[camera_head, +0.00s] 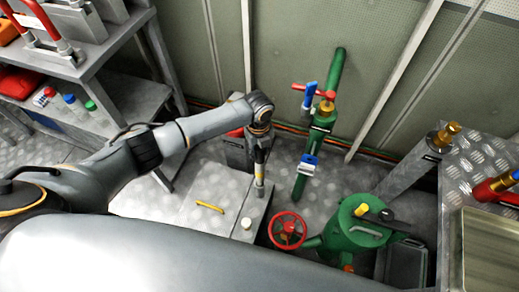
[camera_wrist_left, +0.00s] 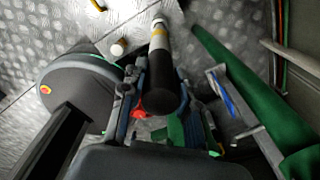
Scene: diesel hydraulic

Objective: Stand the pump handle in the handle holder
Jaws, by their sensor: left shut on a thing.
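My left gripper (camera_head: 262,133) is shut on the pump handle (camera_head: 260,172), a slim rod that hangs nearly upright below it. In the left wrist view the handle (camera_wrist_left: 164,78) shows a black grip between the fingers, with a yellow band and a pale metal end pointing away. In the head view its lower end is over or beside the right edge of a grey metal box; I cannot tell whether it touches. I cannot make out for certain which part is the handle holder. My right gripper is not in view.
The grey box (camera_head: 190,215) carries a yellow bar (camera_head: 209,207) and a pale knob (camera_head: 247,223). To the right are a green pipe (camera_head: 302,174) with valves, a red handwheel (camera_head: 287,231) and a green tank (camera_head: 350,238). A shelf (camera_head: 120,110) stands left.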

